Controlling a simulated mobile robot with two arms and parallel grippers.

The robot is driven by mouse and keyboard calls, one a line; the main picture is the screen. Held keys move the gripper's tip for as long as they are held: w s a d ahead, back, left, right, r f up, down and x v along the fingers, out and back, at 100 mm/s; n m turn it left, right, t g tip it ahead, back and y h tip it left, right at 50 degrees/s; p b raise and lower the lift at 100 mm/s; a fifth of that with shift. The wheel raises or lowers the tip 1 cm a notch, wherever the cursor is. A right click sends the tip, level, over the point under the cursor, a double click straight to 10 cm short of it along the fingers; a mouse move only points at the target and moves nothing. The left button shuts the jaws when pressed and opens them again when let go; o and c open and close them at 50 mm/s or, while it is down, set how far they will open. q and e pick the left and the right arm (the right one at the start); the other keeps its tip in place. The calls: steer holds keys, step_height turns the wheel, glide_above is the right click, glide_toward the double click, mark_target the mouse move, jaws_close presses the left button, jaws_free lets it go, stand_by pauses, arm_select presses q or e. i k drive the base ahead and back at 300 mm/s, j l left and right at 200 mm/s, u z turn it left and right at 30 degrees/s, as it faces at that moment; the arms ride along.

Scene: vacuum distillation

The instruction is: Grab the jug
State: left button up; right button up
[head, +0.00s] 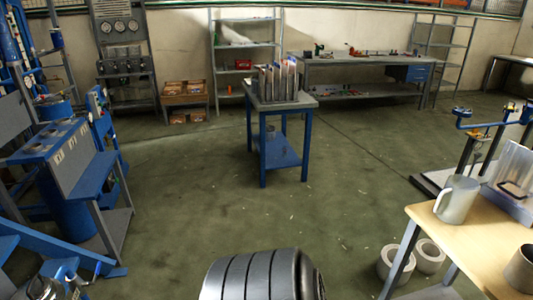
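A grey, slightly see-through jug (459,203) stands upright on the light wooden top of a table (457,237) at the right. Its handle is on its left side, near the table's back left corner. Neither of my grippers is in view, and nothing is seen touching the jug.
A clear-fronted box (513,172) stands close behind the jug to the right. A grey cup (521,268) is at the right edge. White rings (429,256) lie on the floor by the table. A blue cart (281,152) stands mid-room, blue machinery at left.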

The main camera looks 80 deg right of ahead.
mark_target(452, 205)
steer(key=z, duration=4.15)
